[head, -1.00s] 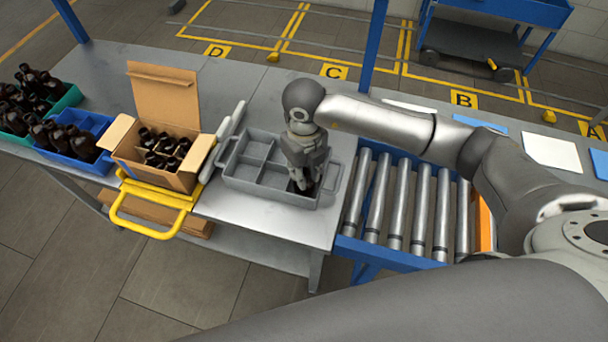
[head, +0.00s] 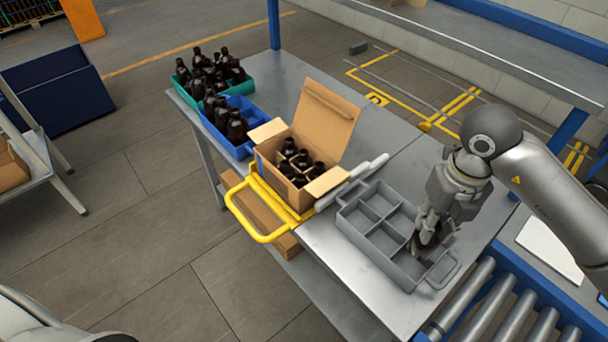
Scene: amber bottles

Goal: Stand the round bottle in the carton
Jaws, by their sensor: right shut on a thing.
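The open carton (head: 267,177) stands on the table with its tall back flap up and its side flaps spread. Several dark amber bottles (head: 290,151) stand inside it. My right gripper (head: 426,240) points down over the near right part of the grey divided tray (head: 388,268). It is shut on a dark bottle (head: 425,248), mostly hidden by the fingers. I cannot tell whether this bottle still touches the tray floor. The tray's other visible compartments look empty. My left gripper is not in view.
A yellow handle frame (head: 258,236) juts out at the carton's front. White rods (head: 353,180) lie between carton and tray. Blue (head: 243,150) and green (head: 262,86) crates of bottles stand left of the carton. A roller conveyor (head: 500,320) lies at the lower right.

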